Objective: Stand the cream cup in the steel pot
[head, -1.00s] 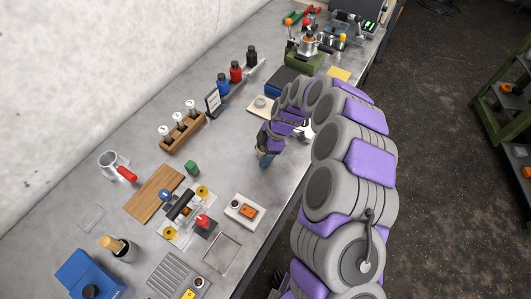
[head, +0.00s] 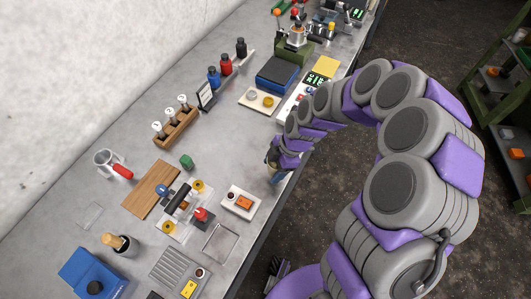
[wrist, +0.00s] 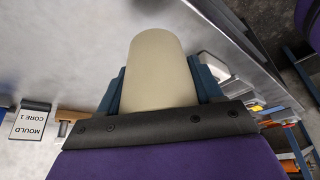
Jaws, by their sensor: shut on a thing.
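The cream cup (wrist: 160,68) fills the space between the blue fingers in the wrist view, and my gripper (head: 275,170) is shut on it. In the head view my gripper is over the bench's front edge area, and the cup is mostly hidden there by the wrist and fingers. The steel pot (head: 103,159), a shiny round vessel with a red-gripped handle, stands at the left of the bench, well apart from my gripper. The inside of the pot is too small to make out clearly.
Between gripper and pot lie a wooden board (head: 151,190), a green block (head: 187,162) and a clamp fixture (head: 180,205). A wooden rack (head: 176,130) with several white-topped items stands behind. A white tray (head: 240,201) sits nearer the front edge.

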